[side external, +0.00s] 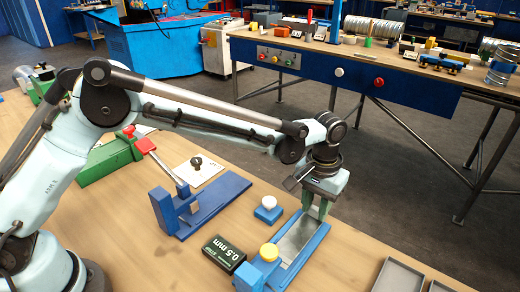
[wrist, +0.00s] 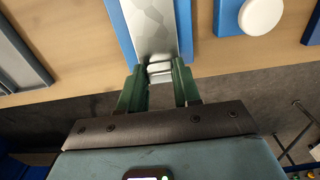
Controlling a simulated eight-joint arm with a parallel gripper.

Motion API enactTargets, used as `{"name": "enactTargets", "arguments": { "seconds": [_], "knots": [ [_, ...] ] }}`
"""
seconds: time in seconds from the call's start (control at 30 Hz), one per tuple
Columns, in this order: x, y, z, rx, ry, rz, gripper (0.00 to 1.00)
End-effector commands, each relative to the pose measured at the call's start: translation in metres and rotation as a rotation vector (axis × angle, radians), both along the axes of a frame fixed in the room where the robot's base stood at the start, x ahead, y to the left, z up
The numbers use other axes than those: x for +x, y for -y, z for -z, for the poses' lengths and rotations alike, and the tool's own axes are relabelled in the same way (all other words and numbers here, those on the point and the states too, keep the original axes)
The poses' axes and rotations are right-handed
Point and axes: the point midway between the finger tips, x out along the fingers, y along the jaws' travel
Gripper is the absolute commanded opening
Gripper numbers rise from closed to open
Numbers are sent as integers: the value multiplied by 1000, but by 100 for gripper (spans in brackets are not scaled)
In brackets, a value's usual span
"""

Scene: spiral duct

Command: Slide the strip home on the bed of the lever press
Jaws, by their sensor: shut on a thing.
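The metal strip (side external: 299,236) lies flat on a long blue bed (side external: 314,246), between its raised blue side rails. It also shows in the wrist view (wrist: 150,28), with a blue rail (wrist: 185,30) on each side. My gripper (side external: 321,211) points down at the far end of the strip. In the wrist view my gripper (wrist: 160,75) is shut on a narrow pale end piece of the strip. A yellow knob (side external: 269,252) stands at the near end of the bed. The strip's near end by the knob is partly hidden.
A blue lever tool with a red handle (side external: 145,146) stands to the left. Grey trays (side external: 398,278) are at right. Bare table lies between bed and trays.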

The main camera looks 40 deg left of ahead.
Motion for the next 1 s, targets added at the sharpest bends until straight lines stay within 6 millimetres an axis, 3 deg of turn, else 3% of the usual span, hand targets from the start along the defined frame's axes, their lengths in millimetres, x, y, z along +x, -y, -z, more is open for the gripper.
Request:
{"name": "enactTargets", "arguments": {
  "seconds": [0.27,1.0],
  "knots": [
    [4,0,-2,0,0,-1,4],
    [4,0,-54,0,0,0,4]
  ]
}}
